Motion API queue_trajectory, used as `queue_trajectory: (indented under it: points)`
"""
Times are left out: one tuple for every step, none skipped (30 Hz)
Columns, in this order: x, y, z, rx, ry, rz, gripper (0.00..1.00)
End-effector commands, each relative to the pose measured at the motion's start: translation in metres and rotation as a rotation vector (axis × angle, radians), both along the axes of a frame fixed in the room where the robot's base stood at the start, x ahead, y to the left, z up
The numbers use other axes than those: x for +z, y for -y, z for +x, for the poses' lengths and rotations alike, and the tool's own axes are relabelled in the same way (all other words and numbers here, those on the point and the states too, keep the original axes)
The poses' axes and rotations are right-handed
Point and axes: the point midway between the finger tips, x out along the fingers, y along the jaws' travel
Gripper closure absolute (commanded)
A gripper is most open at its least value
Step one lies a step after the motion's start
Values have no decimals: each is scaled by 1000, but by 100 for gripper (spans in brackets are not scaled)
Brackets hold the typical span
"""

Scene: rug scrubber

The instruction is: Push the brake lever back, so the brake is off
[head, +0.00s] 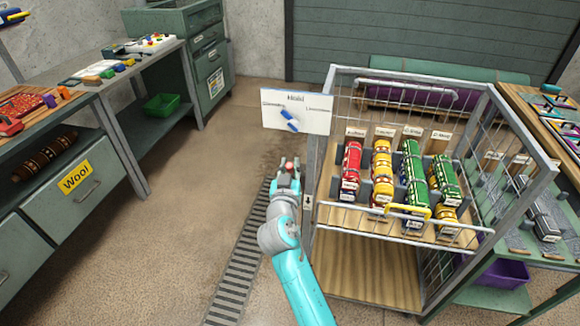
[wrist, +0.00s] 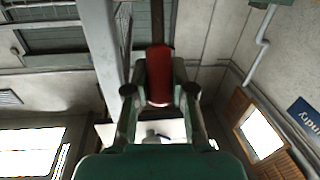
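The brake lever shows a red grip (wrist: 159,78) on a dark shaft in the wrist view. A small red spot of it shows at my fingertips in the head view (head: 288,168). My gripper (head: 289,165) is just left of the cart's near left post. Its two fingers (wrist: 159,92) lie close on either side of the red grip and appear shut on it. The lever's mount and lower end are hidden. The wheeled cart (head: 311,180) has a metal frame and holds several red, yellow and green rolls.
A white sign (head: 300,100) with a blue pointer stands behind my gripper. A floor grate (head: 243,270) runs left of the arm. A workbench (head: 60,125) stands left; a green table (head: 505,215) stands right. The floor between bench and cart is clear.

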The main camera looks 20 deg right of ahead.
Motion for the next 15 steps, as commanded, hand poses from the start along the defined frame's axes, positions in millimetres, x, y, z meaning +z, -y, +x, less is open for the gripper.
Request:
queue_trajectory:
  points:
    - [0,0,0,0,0,0,100]
    - [0,0,0,0,0,0,100]
    - [0,0,0,0,0,0,100]
    - [0,0,0,0,-1,0,100]
    - [0,0,0,0,-2,1,100]
    - [1,0,0,0,-4,3,100]
    - [1,1,1,-1,-7,6,100]
    - [1,1,1,0,-11,9,100]
    - [2,1,2,-1,-19,13,100]
    - [3,2,3,-1,-26,17,100]
    - [4,2,3,0,-34,24,100]
    - [5,3,5,-1,-47,31,100]
    - [6,4,6,-1,-57,38,100]
    - [7,4,7,-1,-72,45,100]
    - [8,5,9,0,-90,56,100]
